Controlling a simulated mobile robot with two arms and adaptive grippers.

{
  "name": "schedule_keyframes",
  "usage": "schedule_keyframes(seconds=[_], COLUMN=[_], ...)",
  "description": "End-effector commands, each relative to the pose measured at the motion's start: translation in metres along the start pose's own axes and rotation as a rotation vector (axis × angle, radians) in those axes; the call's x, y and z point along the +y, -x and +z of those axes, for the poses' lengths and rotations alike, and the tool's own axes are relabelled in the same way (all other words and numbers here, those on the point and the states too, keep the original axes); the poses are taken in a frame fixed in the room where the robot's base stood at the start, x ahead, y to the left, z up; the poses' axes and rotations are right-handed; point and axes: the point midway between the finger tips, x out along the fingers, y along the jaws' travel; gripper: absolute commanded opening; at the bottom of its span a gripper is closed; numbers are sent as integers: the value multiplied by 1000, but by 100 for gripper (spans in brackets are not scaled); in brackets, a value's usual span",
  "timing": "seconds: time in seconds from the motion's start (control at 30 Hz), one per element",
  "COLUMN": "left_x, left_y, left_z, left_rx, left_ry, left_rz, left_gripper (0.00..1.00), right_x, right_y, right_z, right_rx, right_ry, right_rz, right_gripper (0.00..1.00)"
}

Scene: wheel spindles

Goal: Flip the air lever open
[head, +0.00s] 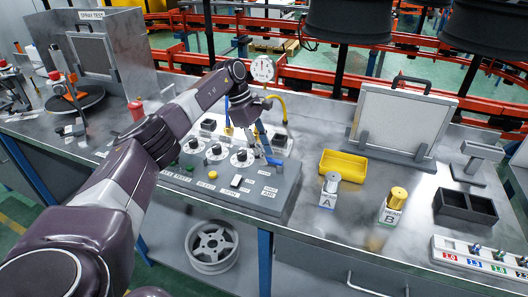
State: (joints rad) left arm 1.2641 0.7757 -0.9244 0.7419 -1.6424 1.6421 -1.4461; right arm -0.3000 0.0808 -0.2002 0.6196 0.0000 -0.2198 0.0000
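The grey control panel (262,193) sits on the bench in the head view, with knobs, dials and labelled switches. A small blue lever (273,160) stands at the panel's right side, near a yellow hose (281,104); it looks like the air lever, and its exact position is hard to read. My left arm reaches in from the left over the panel. My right gripper is out of view.
A round gauge (262,68) stands behind the gripper. A yellow bin (343,166), two small bottles, a framed board (402,118) and a dark tray (465,207) stand to the right. A spray test booth (95,50) is at the back left. A wheel (211,246) lies below the bench.

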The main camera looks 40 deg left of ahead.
Motion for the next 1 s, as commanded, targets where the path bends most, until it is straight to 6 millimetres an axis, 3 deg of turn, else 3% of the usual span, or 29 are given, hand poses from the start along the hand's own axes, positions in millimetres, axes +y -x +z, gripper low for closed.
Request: schedule_keyframes(seconds=[0.17, 0.63, 0.8, 1.0], left_x=[0, 1, 0, 0], left_y=[12, 103, 117, 120], left_z=[0, 1, 0, 0], left_rx=[0, -1, 1, 0], left_ry=[1, 0, 0, -1], left_rz=[2, 3, 0, 0], left_gripper=[30, 30, 30, 30], right_x=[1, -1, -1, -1], right_y=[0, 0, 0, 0], right_z=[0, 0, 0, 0], right_rx=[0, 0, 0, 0], right_ry=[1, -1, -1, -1], right_rz=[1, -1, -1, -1], right_gripper=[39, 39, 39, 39])
